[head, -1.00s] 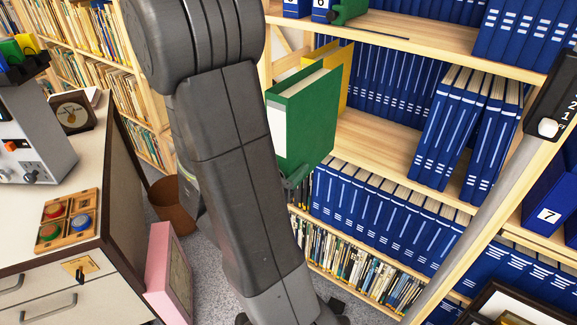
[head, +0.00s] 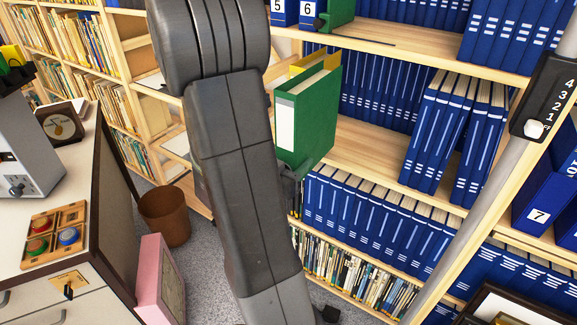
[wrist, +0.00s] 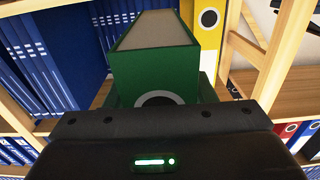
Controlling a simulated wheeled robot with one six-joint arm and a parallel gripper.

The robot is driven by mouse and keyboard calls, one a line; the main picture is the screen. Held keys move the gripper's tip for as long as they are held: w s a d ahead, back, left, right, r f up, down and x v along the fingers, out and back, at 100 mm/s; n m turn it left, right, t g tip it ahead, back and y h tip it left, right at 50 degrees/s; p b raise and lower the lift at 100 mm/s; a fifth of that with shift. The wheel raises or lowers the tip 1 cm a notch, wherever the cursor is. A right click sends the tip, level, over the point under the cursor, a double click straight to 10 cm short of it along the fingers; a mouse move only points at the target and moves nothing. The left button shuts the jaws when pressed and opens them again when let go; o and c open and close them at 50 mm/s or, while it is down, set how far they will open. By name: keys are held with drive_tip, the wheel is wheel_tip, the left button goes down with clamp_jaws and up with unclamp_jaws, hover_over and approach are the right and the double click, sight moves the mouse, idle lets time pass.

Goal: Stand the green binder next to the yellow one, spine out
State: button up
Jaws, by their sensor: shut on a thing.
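The green binder (head: 318,120) is upright with its white-labelled spine facing out from the shelf. It also shows in the wrist view (wrist: 152,62), seen along its length. My gripper (head: 290,186) is shut on the green binder near its lower part; my arm hides some of the gripper in the head view. The yellow binder (head: 308,62) stands behind the green one, mostly hidden by it in the head view. In the wrist view the yellow binder (wrist: 208,28) is just right of the green one. I cannot tell whether the two touch, or whether the green binder rests on the shelf.
Blue binders (head: 435,130) lean on the middle shelf (head: 372,155), with bare board in front. A wooden upright (wrist: 285,50) stands right of the yellow binder in the wrist view. Several blue binders (head: 365,215) fill the shelf below. A grey pole (head: 490,190) crosses the right.

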drive_tip(key=shift+f+b+x, duration=0.2)
drive_tip(key=shift+b+x, duration=0.1)
drive_tip(key=shift+x, duration=2.95)
drive_tip(key=shift+f+b+x, duration=0.2)
drive_tip(key=shift+b+x, duration=0.15)
drive_tip(key=shift+x, duration=2.9)
drive_tip(key=shift+f+b+x, duration=0.15)
drive_tip(key=shift+b+x, duration=0.15)
drive_tip(key=shift+x, duration=2.95)
drive_tip(key=shift+f+b, duration=0.6)
drive_tip(key=o, duration=1.4)
drive_tip(key=shift+o, duration=0.2)
drive_tip(key=shift+s+f, duration=0.1)
drive_tip(key=v, duration=1.3)
drive_tip(key=shift+s+a+p, duration=0.25)
drive_tip(key=shift+s+p, duration=0.05)
